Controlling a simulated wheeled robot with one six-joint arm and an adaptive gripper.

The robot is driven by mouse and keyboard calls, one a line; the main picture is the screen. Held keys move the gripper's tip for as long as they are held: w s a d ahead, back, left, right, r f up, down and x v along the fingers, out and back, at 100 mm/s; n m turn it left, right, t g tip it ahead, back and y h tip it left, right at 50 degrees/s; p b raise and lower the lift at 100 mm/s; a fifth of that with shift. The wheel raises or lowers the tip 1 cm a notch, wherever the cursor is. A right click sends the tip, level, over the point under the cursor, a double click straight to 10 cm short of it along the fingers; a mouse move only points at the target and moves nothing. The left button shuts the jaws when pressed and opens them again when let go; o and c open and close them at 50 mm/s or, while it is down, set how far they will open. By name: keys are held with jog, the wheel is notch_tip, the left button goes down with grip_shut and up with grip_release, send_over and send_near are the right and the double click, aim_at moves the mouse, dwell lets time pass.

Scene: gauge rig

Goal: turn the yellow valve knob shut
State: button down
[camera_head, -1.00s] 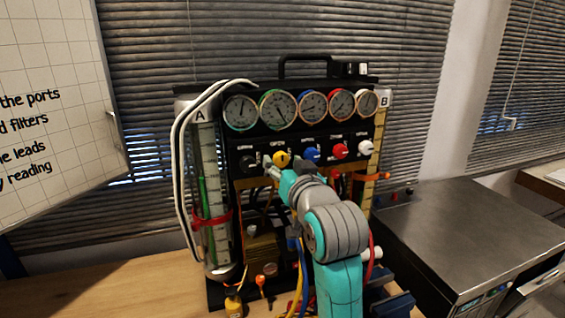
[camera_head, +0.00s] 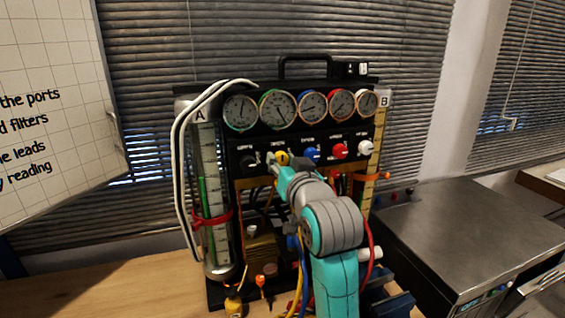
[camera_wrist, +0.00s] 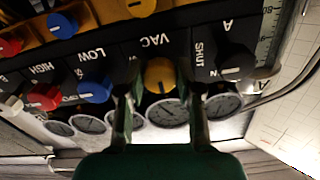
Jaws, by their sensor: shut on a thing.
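The yellow valve knob (camera_head: 283,157) is on the black panel of the gauge rig, between the black knob on its left and the blue knob on its right. In the wrist view the yellow knob (camera_wrist: 160,76) lies between my two fingertips, beside the label VAC. My gripper (camera_wrist: 159,85) is shut on it, one finger on each side. In the head view my gripper (camera_head: 275,164) reaches the knob from below, and my wrist hides part of the panel. The knob's exact angle is hard to read.
The black knob (camera_wrist: 236,62), near the word SHUT, and the blue knob (camera_wrist: 95,88) flank my fingers closely. A red knob (camera_head: 340,151) and a white knob (camera_head: 365,147) are farther right. Round gauges (camera_head: 278,109) sit above. Coloured hoses hang below, near my arm.

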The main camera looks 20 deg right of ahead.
jog(key=m, duration=0.9)
jog(key=shift+m, duration=0.3)
jog(key=m, duration=0.4)
jog(key=shift+m, duration=2)
jog(key=c, duration=0.8)
grip_release()
jog(key=shift+o, duration=0.2)
